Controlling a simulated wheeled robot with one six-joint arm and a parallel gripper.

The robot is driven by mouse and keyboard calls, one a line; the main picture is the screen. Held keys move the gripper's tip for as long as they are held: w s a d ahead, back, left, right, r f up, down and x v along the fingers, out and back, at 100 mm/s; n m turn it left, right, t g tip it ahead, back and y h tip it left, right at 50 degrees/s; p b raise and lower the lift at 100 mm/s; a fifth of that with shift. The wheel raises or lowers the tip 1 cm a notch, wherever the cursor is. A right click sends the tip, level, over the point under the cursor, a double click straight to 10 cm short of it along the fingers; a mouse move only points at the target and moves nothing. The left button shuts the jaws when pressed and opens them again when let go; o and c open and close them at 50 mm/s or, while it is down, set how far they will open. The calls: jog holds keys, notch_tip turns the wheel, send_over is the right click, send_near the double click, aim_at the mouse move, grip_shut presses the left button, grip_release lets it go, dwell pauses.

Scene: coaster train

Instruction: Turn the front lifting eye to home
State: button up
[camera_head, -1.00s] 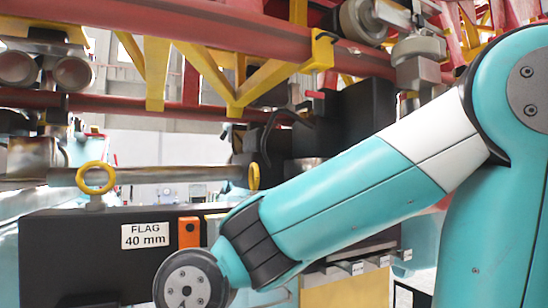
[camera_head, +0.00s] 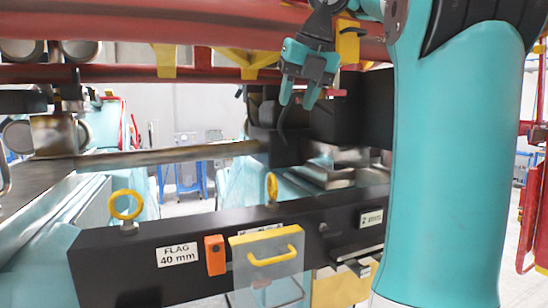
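Two yellow ring-shaped lifting eyes stand on top of the black beam (camera_head: 200,238). The left lifting eye (camera_head: 112,206) shows its open ring nearly face-on, on a grey base. I cannot tell from the view which one is the front one. My gripper (camera_head: 299,100) points down, its two teal fingers apart with nothing visible between them. It is above the right lifting eye in the picture and appears apart from both eyes.
A clear panel with a yellow handle (camera_head: 264,257) is at the beam's front, beside an orange block (camera_head: 215,255) and a "FLAG 40 mm" label (camera_head: 178,255). A metal shaft (camera_head: 170,157) runs behind the eyes. Red rails (camera_head: 130,24) cross overhead. Black boxes (camera_head: 345,110) stand behind my gripper.

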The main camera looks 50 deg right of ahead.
jog(key=b+x, duration=1.3)
jog(key=x, duration=0.4)
jog(key=shift+w+f+b, duration=0.1)
jog(key=shift+w+b, duration=0.05)
jog(key=shift+b, duration=0.25)
jog(key=shift+c, duration=0.4)
